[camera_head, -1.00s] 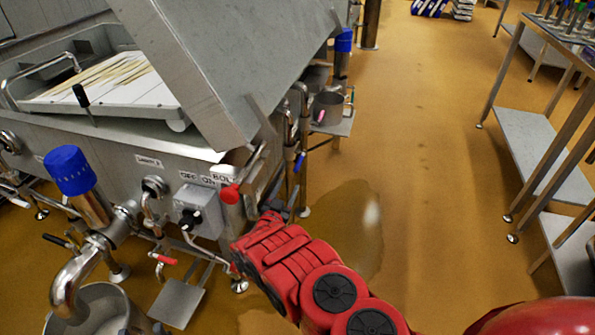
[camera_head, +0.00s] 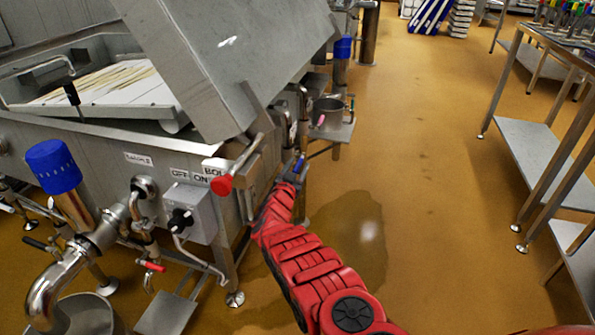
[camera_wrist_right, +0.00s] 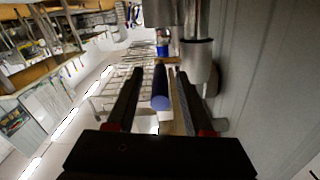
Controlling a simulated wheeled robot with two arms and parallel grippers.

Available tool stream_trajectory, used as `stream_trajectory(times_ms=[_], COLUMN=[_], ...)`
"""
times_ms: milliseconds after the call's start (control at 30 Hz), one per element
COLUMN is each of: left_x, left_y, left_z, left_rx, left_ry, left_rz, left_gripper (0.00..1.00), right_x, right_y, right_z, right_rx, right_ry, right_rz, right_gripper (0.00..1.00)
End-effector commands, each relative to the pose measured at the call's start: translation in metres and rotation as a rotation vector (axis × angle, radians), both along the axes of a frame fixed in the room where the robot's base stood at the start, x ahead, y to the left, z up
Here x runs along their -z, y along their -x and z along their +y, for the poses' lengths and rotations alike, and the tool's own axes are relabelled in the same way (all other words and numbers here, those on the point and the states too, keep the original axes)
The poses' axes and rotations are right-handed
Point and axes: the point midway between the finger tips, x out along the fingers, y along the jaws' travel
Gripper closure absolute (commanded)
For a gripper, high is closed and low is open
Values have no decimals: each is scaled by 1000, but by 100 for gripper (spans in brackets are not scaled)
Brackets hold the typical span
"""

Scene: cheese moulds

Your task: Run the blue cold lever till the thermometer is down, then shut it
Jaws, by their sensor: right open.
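The blue lever (camera_head: 299,164) sticks out from the pipes at the right end of the steel vat. My right gripper (camera_head: 292,173) is right at it in the head view. In the right wrist view the blue lever (camera_wrist_right: 160,88) lies between the two fingers of my right gripper (camera_wrist_right: 159,78), end toward the camera. The fingers are open, with a gap on each side of it. I cannot make out a thermometer in either view. My left gripper is not in view.
A pot (camera_head: 327,112) sits on a small shelf behind the gripper.

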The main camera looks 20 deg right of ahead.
Motion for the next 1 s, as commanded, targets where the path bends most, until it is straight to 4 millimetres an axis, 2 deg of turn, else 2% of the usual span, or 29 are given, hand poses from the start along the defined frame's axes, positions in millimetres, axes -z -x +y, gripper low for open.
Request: stream_trajectory(times_ms=[167, 400, 467, 1000], left_x=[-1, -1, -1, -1], left_y=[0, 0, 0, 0], left_z=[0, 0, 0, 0], left_rx=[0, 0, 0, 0], left_ry=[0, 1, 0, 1], left_rz=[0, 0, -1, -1], left_gripper=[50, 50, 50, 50], right_x=[0, 0, 0, 0], right_y=[0, 0, 0, 0], right_z=[0, 0, 0, 0], right_rx=[0, 0, 0, 0], right_ry=[-1, -1, -1, -1], right_rz=[1, 1, 1, 1], right_gripper=[48, 91, 100, 100])
